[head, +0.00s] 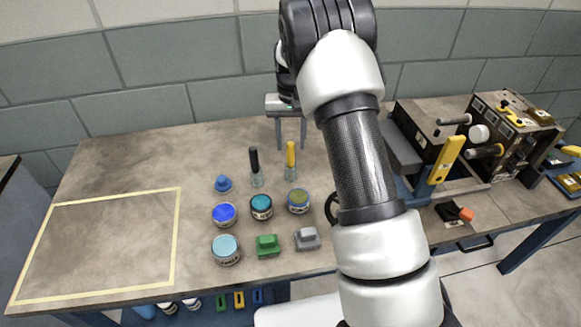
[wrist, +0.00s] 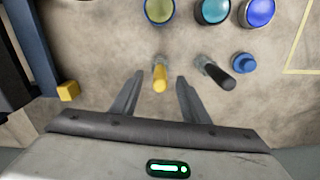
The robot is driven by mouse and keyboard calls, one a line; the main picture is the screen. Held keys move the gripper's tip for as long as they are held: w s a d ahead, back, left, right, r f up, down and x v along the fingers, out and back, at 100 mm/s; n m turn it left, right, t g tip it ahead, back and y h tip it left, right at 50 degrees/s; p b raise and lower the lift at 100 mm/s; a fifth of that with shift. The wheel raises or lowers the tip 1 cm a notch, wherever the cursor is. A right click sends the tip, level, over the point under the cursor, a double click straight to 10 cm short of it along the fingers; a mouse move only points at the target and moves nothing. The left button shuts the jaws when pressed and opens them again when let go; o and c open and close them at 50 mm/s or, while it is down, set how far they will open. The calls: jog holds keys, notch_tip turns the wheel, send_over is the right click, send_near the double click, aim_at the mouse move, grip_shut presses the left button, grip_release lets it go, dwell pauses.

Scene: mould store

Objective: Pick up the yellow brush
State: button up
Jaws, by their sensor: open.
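The yellow brush (head: 291,155) stands upright on the bench with its handle up and a clear or pale lower end. In the wrist view the yellow brush (wrist: 160,79) appears between the two fingers, with a gap on each side. My gripper (head: 290,138) is open and empty. In the head view its fingers point down, just behind and above the brush top. In the wrist view my gripper (wrist: 160,76) shows both fingers spread. A black brush (head: 254,161) stands upright just left of the yellow one; it also shows in the wrist view (wrist: 217,76).
Jars with blue (head: 224,213), teal (head: 261,203) and olive (head: 298,198) lids stand in front of the brushes. A green block (head: 267,246) and grey block (head: 307,240) sit nearer the front edge. Clamp and mould equipment (head: 443,160) crowds the right. The taped rectangle (head: 178,225) at left is empty.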

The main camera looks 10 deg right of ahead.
aim_at(291, 154)
jog(key=f, duration=0.6)
jog(key=shift+w+f+b, duration=0.3)
jog(key=shift+w+b, duration=0.05)
jog(key=shift+w, duration=0.05)
grip_shut()
notch_tip(291, 154, up, 10)
jog(key=shift+r+p, duration=0.1)
jog(key=shift+p, duration=0.5)
